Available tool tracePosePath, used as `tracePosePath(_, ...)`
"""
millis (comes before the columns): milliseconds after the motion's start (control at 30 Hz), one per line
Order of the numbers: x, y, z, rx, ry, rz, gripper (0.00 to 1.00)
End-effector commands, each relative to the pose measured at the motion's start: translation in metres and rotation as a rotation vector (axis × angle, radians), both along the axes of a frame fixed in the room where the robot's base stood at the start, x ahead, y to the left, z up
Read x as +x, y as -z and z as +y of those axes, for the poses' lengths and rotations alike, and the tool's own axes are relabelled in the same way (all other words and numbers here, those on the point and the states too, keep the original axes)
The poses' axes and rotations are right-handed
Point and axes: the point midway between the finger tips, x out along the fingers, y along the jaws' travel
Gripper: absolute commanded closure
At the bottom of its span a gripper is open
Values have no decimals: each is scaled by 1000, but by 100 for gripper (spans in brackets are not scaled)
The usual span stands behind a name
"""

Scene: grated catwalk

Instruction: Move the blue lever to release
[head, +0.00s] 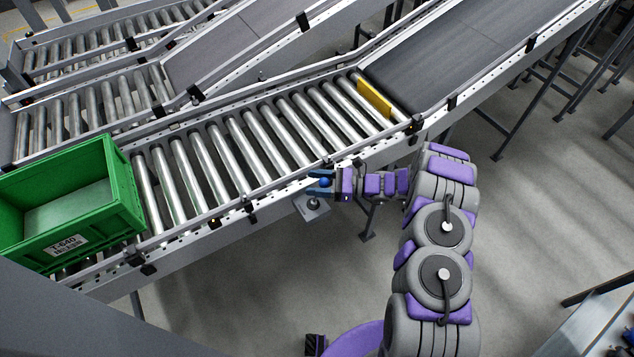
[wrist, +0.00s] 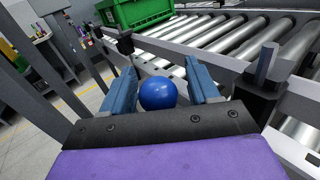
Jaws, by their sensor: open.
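The blue lever's round knob (wrist: 158,93) sits between the two blue fingers of my gripper (wrist: 166,88) in the wrist view. The fingers stand apart, with a visible gap on each side of the knob. In the head view the blue knob (head: 325,182) shows between the fingertips of my gripper (head: 321,183), beside the conveyor's near rail. A grey lever base (head: 313,207) is just below it. The lever's shaft is mostly hidden.
A green crate (head: 122,190) stands on the rollers at the left. A yellow stop plate (head: 375,97) crosses the conveyor at the belt's lower end. The roller conveyor (head: 215,160) runs close beside my gripper. Open floor (head: 270,285) lies in front.

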Motion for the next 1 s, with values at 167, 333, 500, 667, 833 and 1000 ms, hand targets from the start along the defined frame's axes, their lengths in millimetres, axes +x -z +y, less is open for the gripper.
tracePosePath(167, 0, 0, 0, 0, 0, 0, 48)
tracePosePath(333, 0, 0, -1, 0, 1, -1, 65)
tracePosePath(500, 1, 0, -1, 0, 1, -1, 81)
tracePosePath(667, 1, 0, -1, -1, 1, -1, 93)
tracePosePath(833, 1, -1, 0, -10, 1, -7, 93)
tracePosePath(1000, 0, -1, 0, -20, 2, -14, 93)
